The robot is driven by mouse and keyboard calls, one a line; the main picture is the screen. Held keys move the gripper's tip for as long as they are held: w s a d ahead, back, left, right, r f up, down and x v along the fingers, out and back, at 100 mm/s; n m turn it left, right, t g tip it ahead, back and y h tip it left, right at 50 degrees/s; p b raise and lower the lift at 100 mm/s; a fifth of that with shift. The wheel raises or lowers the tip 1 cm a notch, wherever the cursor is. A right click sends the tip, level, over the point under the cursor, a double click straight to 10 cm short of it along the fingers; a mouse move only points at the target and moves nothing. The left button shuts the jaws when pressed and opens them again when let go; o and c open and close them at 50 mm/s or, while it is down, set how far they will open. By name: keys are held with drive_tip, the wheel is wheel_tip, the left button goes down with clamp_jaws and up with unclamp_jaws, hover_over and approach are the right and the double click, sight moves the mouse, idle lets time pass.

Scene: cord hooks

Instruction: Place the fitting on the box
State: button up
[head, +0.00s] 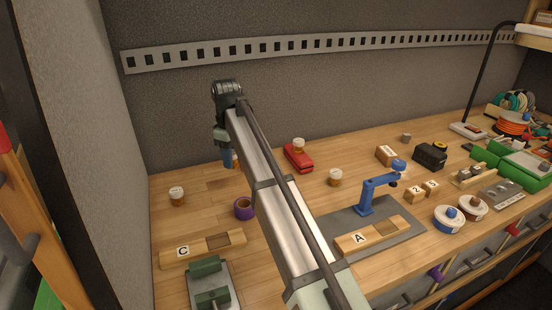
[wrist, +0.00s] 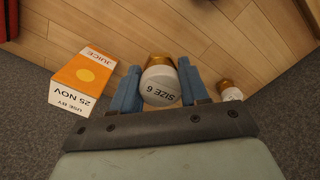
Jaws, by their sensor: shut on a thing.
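My gripper (wrist: 160,86) is shut on a fitting (wrist: 160,88) with a white face marked "SIZE 6" and an amber part beyond it. In the head view my gripper (head: 226,156) is low at the back left of the bench, and the arm largely hides what it holds. An orange and white juice box (wrist: 82,78), marked "USE BY 25 NOV", is beside the left finger in the wrist view. Other similar fittings stand at the left (head: 177,196), at the middle (head: 335,178) and on a red case (head: 298,158). I cannot tell whether the held fitting touches the bench.
A purple tape roll (head: 243,208), a wooden block marked C (head: 190,252) and a green vise (head: 208,280) are at the left front. A blue stand (head: 370,195) and block A (head: 365,238) are right of my arm. The grey wall (head: 180,110) is close behind my gripper.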

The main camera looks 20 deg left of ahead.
drive_tip(key=shift+w+r, duration=0.1)
drive_tip(key=shift+r, duration=0.2)
drive_tip(key=w+d+m, duration=0.4)
drive_tip(key=w+d, duration=1.4)
drive_tip(key=d, duration=0.4)
wheel_tip(320, 180, up, 4)
drive_tip(key=n, duration=0.3)
hover_over(389, 151)
drive_tip(key=shift+s+f, duration=0.1)
drive_tip(key=shift+f, duration=4.5)
drive_tip(key=shift+f, duration=0.15)
drive_tip(key=o, duration=1.1)
